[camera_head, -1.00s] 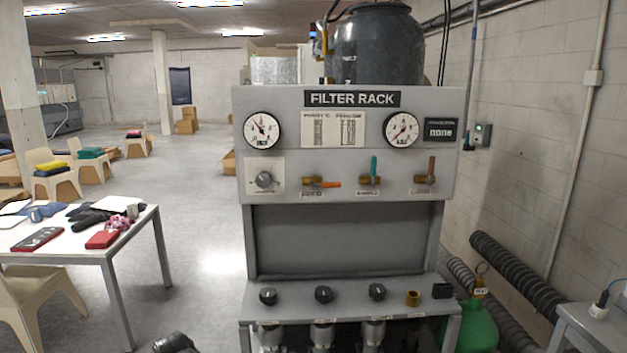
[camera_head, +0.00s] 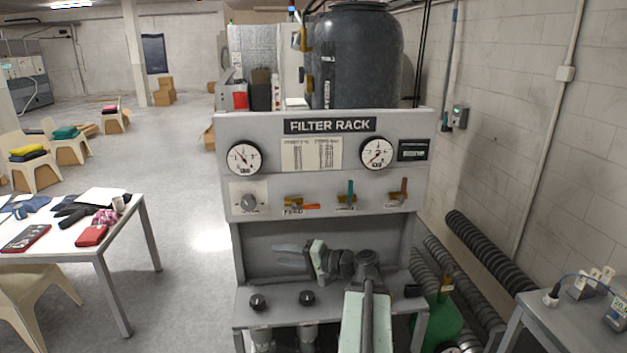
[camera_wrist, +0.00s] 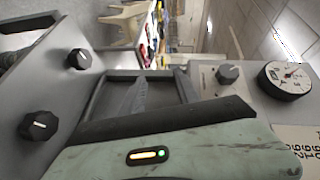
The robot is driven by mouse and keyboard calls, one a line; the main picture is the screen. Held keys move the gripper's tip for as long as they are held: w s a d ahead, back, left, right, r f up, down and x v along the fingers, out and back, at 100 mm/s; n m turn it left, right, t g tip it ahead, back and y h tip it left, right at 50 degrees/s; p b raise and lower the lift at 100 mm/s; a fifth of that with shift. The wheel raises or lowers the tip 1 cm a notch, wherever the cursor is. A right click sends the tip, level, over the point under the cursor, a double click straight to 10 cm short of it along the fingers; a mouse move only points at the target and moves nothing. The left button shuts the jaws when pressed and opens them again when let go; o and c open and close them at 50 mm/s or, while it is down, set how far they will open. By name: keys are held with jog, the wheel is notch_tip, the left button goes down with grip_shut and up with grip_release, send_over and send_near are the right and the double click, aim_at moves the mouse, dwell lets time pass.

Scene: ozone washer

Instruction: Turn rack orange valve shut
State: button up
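The FEED valve with an orange handle (camera_head: 312,206) is on the filter rack's front panel, lower left of centre. Its handle lies level and points right from a brass body (camera_head: 292,201). My gripper (camera_head: 279,255) is in front of the rack's dark recess, below the valve and apart from it. Its two fingers point left with a gap between them, and nothing shows between them. In the wrist view my pale green gripper body fills the bottom, and I cannot make out the orange handle there.
A green-handled valve (camera_head: 350,194) and a brown-handled valve (camera_head: 399,192) stand right of it. A grey dial (camera_head: 248,202) is to its left; it also shows in the wrist view (camera_wrist: 228,74). Black knobs (camera_head: 258,302) line the lower shelf. A white table (camera_head: 125,222) stands left.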

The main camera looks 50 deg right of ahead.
aim_at(312, 207)
jog(key=s+d+r+m+t+h+p, duration=0.2)
jog(key=s+d+r+m+t+h, duration=0.2)
jog(key=s+d+r, duration=0.6)
jog(key=shift+n, duration=0.3)
jog(key=w, duration=0.3)
jog(key=w+r, duration=0.1)
jog(key=w, duration=0.2)
jog(key=w+r+p, duration=0.1)
jog(key=w, duration=0.2)
jog(key=shift+w+d, duration=0.15)
jog(key=shift+d, duration=0.05)
grip_shut()
